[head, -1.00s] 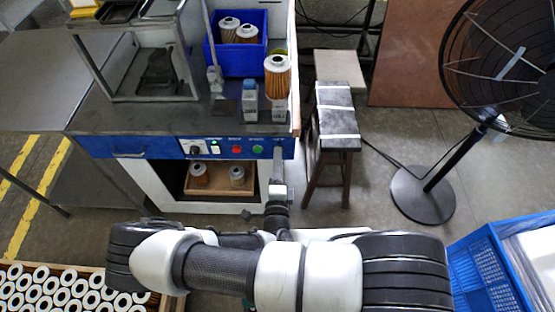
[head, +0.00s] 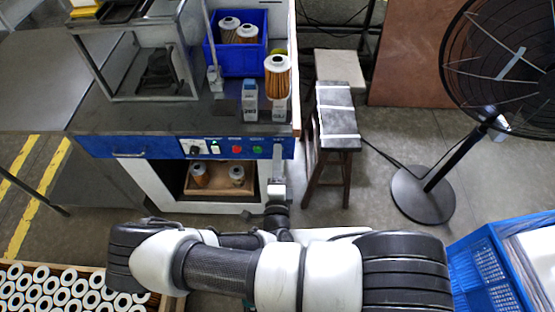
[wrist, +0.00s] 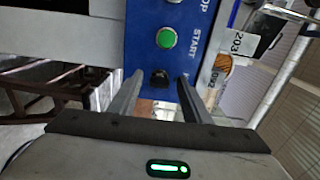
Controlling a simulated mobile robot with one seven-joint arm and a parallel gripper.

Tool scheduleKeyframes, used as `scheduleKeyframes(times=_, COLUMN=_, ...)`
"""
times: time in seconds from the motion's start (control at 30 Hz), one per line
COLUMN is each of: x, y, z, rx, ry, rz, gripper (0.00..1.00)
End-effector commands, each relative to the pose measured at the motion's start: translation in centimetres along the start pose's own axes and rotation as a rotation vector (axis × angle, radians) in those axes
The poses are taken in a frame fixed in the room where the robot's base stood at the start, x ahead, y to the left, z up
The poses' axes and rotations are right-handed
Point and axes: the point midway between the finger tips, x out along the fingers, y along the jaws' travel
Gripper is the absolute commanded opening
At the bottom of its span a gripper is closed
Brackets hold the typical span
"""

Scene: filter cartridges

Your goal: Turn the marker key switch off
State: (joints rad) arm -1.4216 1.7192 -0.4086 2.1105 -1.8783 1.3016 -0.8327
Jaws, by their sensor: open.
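The black key switch (wrist: 159,78) sits at the end of the blue panel (wrist: 153,45), beside the green START button (wrist: 166,38). In the wrist view my gripper (wrist: 160,84) is open, with one finger on each side of the key switch. I cannot tell whether either finger touches it. In the head view my gripper (head: 278,160) is at the right end of the blue panel and covers most of the key switch area. The switch's marking and position cannot be read.
The panel also carries a red button (head: 236,150), a white switch (head: 215,147) and a black knob (head: 195,149). A stool (head: 335,125) stands to the right.

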Motion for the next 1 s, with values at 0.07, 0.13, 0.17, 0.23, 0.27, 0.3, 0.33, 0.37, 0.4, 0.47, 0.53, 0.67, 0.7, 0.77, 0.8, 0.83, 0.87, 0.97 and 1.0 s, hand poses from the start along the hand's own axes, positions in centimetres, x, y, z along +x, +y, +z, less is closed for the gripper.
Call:
scheduleKeyframes(times=0.07, x=-0.1, y=0.0, z=0.0, rx=0.000, ry=0.000, rz=0.001, gripper=0.44)
scheduleKeyframes(times=0.13, x=-0.4, y=0.0, z=0.0, rx=0.001, ry=0.000, rz=0.001, gripper=0.44)
scheduleKeyframes(times=0.17, x=-0.6, y=0.0, z=0.0, rx=0.001, ry=0.000, rz=0.001, gripper=0.44)
scheduleKeyframes(times=0.23, x=-1.5, y=0.1, z=0.0, rx=0.000, ry=0.000, rz=0.003, gripper=0.44)
scheduleKeyframes(times=0.27, x=-2.0, y=0.1, z=0.0, rx=0.000, ry=0.000, rz=0.003, gripper=0.44)
scheduleKeyframes(times=0.3, x=-2.8, y=0.0, z=0.1, rx=0.000, ry=-0.002, rz=0.003, gripper=0.44)
scheduleKeyframes(times=0.33, x=-3.4, y=0.0, z=0.1, rx=0.000, ry=-0.003, rz=0.004, gripper=0.44)
scheduleKeyframes(times=0.37, x=-4.1, y=0.1, z=0.1, rx=0.000, ry=-0.001, rz=0.004, gripper=0.44)
scheduleKeyframes(times=0.4, x=-5.1, y=0.1, z=0.1, rx=0.000, ry=-0.002, rz=0.004, gripper=0.44)
scheduleKeyframes(times=0.47, x=-6.6, y=0.1, z=0.1, rx=0.000, ry=-0.003, rz=0.004, gripper=0.44)
scheduleKeyframes(times=0.53, x=-8.4, y=0.1, z=0.1, rx=-0.001, ry=-0.003, rz=0.003, gripper=0.44)
scheduleKeyframes(times=0.67, x=-11.6, y=0.1, z=0.1, rx=0.001, ry=-0.002, rz=0.003, gripper=0.44)
scheduleKeyframes(times=0.7, x=-12.5, y=0.1, z=0.1, rx=0.001, ry=-0.002, rz=0.003, gripper=0.44)
scheduleKeyframes(times=0.77, x=-13.7, y=0.1, z=0.1, rx=0.001, ry=-0.003, rz=0.003, gripper=0.44)
scheduleKeyframes(times=0.8, x=-14.4, y=0.1, z=0.1, rx=0.000, ry=-0.002, rz=0.003, gripper=0.44)
scheduleKeyframes(times=0.83, x=-14.9, y=0.0, z=0.0, rx=0.000, ry=-0.002, rz=0.002, gripper=0.44)
scheduleKeyframes(times=0.87, x=-15.4, y=0.0, z=0.1, rx=0.001, ry=-0.002, rz=0.001, gripper=0.44)
scheduleKeyframes(times=0.97, x=-16.5, y=0.0, z=0.0, rx=0.000, ry=-0.001, rz=0.001, gripper=0.44)
scheduleKeyframes(times=1.0, x=-16.9, y=0.0, z=0.0, rx=0.000, ry=-0.001, rz=0.001, gripper=0.44)
